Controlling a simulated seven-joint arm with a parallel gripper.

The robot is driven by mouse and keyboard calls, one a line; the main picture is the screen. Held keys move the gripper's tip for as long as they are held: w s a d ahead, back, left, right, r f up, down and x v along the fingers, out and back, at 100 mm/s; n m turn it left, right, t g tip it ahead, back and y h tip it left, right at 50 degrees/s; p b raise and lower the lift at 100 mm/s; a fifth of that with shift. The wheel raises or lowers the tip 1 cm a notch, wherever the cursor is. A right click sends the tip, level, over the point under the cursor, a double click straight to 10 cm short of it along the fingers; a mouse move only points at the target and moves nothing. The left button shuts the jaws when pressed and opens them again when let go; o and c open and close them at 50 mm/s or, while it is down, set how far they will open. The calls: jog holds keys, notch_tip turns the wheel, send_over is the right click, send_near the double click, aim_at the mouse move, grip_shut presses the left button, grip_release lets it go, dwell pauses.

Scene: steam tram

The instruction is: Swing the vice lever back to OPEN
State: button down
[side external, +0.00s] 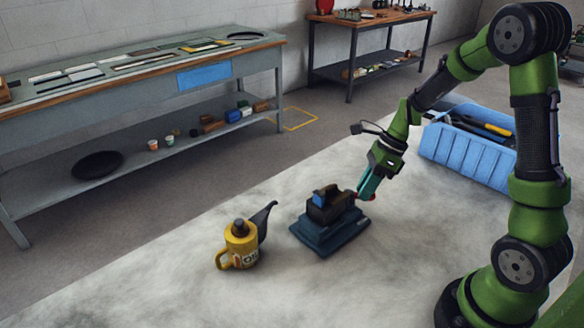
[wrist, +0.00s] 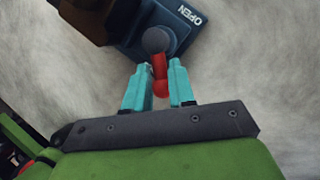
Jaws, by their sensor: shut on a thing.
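The vice (side external: 330,225) has a dark blue base and a dark brown body with a bright blue patch on top. It stands on the pale work surface. Its lever is red, with a round grey pivot, and shows in the wrist view (wrist: 160,72). The white word OPEN (wrist: 190,15) is on the base, up and right of the pivot. My gripper (side external: 366,190) is at the right side of the vice. In the wrist view its teal fingers (wrist: 159,66) are shut on the lever near its red end. The lever points from the pivot toward my gripper, not at OPEN.
A yellow oil can (side external: 239,246) with a dark spout stands left of the vice. A blue ribbed case (side external: 465,155) with tools lies behind on the right. A grey workbench (side external: 130,85) is at the far left. The front of the work surface is clear.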

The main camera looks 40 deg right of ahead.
jog(key=n, duration=0.1)
jog(key=w+d+n+g, duration=0.1)
jog(key=n, duration=0.1)
jog(key=shift+n+g, duration=0.3)
jog(key=n, duration=0.1)
jog(key=w+n+g, duration=0.1)
jog(key=shift+d+n, duration=0.1)
jog(key=shift+n, duration=0.3)
jog(key=n, duration=0.1)
jog(key=w+n+g, duration=0.1)
jog(key=n, duration=0.1)
jog(key=w+n+g, duration=0.1)
jog(key=n, duration=0.1)
jog(key=shift+h, duration=0.3)
jog(key=n, duration=0.2)
jog(key=w+n+g+h, duration=0.1)
jog(key=shift+w+a+n, duration=0.15)
jog(key=shift+a+n, duration=0.2)
jog(key=shift+n, duration=0.05)
jog(key=shift+w+a+n+g+h, duration=0.25)
jog(key=shift+n+h, duration=0.1)
jog(key=shift+n, duration=0.45)
jog(key=shift+w+a+n+g+h, duration=0.15)
jog(key=shift+n+g+h, duration=0.15)
jog(key=shift+n, duration=0.5)
jog(key=c, duration=1.1)
grip_release()
jog(key=shift+a, duration=0.1)
jog(key=v, duration=1.6)
jog(key=shift+r, duration=0.45)
